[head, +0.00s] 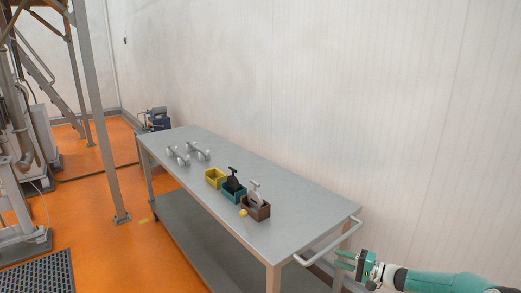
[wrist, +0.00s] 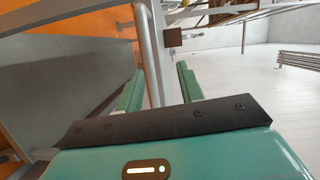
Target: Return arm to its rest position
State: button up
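My gripper (head: 345,259) is at the lower right of the head view, beyond the near right corner of the grey table (head: 300,216) and close to its push handle (head: 328,243). In the wrist view, the two green fingers (wrist: 160,90) stand apart with a gap between them. Nothing is held in that gap; a grey table post shows behind it. My teal forearm runs off the right edge of the head view.
On the table stand a yellow bin (head: 215,178), a teal bin (head: 234,192) and a brown bin (head: 256,208), with dark and pale tools in the latter two. A small yellow object (head: 243,213) and metal fittings (head: 178,155) lie nearby. A white wall (head: 330,90) rises behind.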

jog(key=s+a+r+n+g+h, duration=0.6)
jog(key=s+a+r+g+h, duration=0.15)
jog(key=s+a+r, duration=0.7)
jog(key=s+r+t+h, duration=0.1)
jog(key=s+r+h, duration=0.2)
jog(key=s, duration=0.9)
jog(key=s+r+t+h, duration=0.2)
jog(key=s+r, duration=0.4)
jog(key=s, duration=0.7)
jog(key=shift+s+r+h, duration=0.15)
jog(key=shift+s+h, duration=0.05)
jog(key=shift+h, duration=0.65)
jog(key=shift+d, duration=0.1)
